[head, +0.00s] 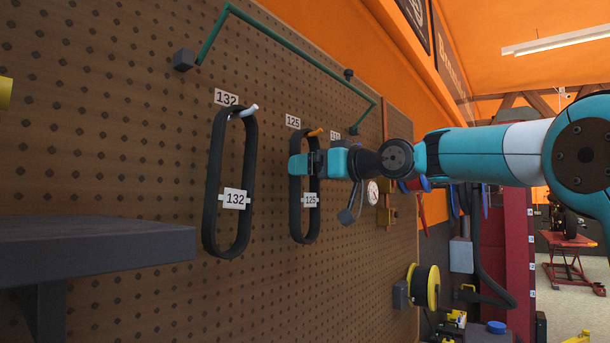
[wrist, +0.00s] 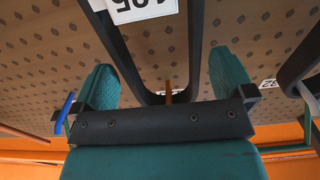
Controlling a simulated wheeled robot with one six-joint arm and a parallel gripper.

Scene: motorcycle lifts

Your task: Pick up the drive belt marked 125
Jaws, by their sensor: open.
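The drive belt marked 125 (head: 296,212) is a long black loop hanging on an orange peg (head: 314,133) on the pegboard, with a white 125 tag (head: 310,200) on it. My gripper (head: 303,165) is at the upper part of this belt and hides some of it. In the wrist view my open gripper (wrist: 163,62) has one teal finger on each side of the belt (wrist: 195,45), near its peg end. The fingers look apart from the belt. The orange peg (wrist: 168,97) shows inside the loop. The belt's tag (wrist: 140,8) is partly cut off at the top edge.
A similar belt marked 132 (head: 211,190) hangs on a white peg to the left. A dark shelf (head: 95,245) juts out at lower left. A green rail (head: 290,45) runs above the belts. A gauge (head: 373,192) and a yellow reel (head: 425,288) are to the right.

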